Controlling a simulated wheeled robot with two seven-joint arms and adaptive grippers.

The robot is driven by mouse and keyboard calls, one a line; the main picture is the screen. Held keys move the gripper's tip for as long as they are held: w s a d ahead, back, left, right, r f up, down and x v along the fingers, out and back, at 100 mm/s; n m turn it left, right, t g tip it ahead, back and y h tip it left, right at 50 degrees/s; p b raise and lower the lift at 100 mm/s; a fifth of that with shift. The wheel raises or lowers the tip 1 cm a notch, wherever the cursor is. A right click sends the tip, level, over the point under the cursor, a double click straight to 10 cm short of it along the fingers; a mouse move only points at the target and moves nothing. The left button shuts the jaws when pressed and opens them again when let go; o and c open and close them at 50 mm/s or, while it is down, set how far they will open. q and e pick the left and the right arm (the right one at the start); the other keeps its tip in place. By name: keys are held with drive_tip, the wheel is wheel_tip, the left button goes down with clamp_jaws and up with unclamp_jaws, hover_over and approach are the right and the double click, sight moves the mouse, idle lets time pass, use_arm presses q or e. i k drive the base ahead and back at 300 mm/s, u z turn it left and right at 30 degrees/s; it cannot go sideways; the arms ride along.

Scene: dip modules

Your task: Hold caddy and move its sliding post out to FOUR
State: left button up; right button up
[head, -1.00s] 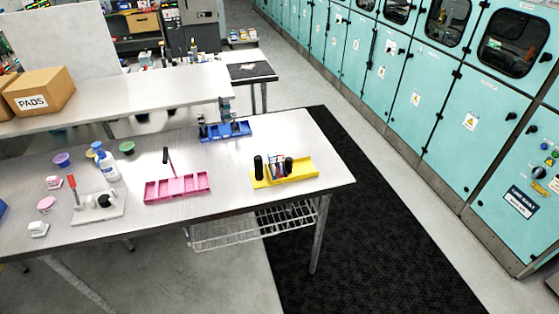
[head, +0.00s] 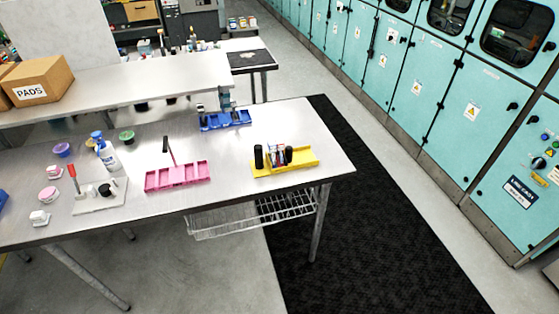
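Three tray-like holders stand on the metal table, and I cannot tell for certain which is the caddy. The yellow one (head: 305,160), near the right end, carries two upright black cylinders (head: 259,157) with small coloured items (head: 276,156) between them. The pink one (head: 178,177), left of it, has several compartments and a thin dark upright post (head: 167,148) at its back. The blue one (head: 222,121) stands at the back edge with small dark parts on it. No FOUR marking is legible. Neither gripper is in view.
The table (head: 230,180) has bare room between the pink and yellow holders. A white board (head: 98,203) with a red-handled tool, a spray bottle (head: 107,152) and small tubs stand at left. A box marked PADS (head: 40,82) sits on a bench behind. A black mat (head: 370,240) lies right.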

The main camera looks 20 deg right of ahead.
sight(288, 158)
drive_tip(key=k, duration=0.35)
drive_tip(key=z, duration=1.05)
drive_tip(key=i, duration=1.4)
drive_tip(key=u, duration=0.9)
